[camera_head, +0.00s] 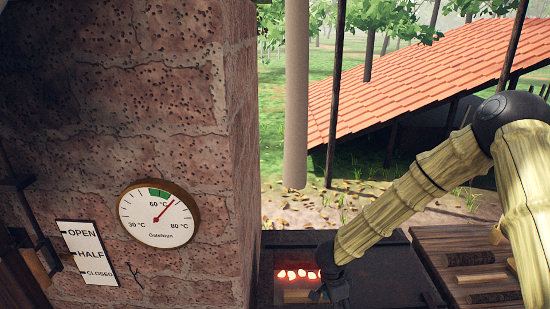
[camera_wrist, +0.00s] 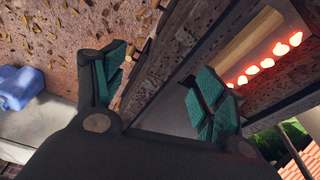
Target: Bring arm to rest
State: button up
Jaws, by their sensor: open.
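My gripper (camera_head: 333,290) is at the bottom centre of the head view, low over the dark firebox at the end of my arm. In the wrist view my gripper (camera_wrist: 155,78) has its two teal-padded fingers spread apart, with nothing between them. A light wooden stick (camera_head: 303,296) lies in the firebox beside the gripper, apart from it in the wrist view. A row of glowing embers (camera_head: 297,274) lies behind the stick. The embers (camera_wrist: 266,62) and stick (camera_wrist: 238,46) also show in the wrist view.
A slatted wooden surface with dark sticks (camera_head: 472,258) is at right. Blue cloth (camera_wrist: 20,88) shows in the wrist view.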

jog(key=s+d+f+n+t+b, duration=0.1)
jog(key=s+d+f+n+b, duration=0.2)
jog(key=s+f, duration=0.5)
jog(key=s+d+f+n+t+b, duration=0.1)
jog(key=s+d+f+n+b, duration=0.15)
jog(key=s+f+n, duration=0.55)
jog(key=s+f+n+g+y+b, duration=0.1)
jog(key=s+f, duration=0.3)
jog(key=s, duration=0.5)
jog(key=s+a+f+n+g+y+b, duration=0.1)
jog(key=s+f+b, duration=0.3)
jog(key=s, duration=0.5)
jog(key=shift+s+a+f+n, duration=0.25)
jog(key=shift+f+n, duration=0.45)
jog(key=shift+n, duration=0.2)
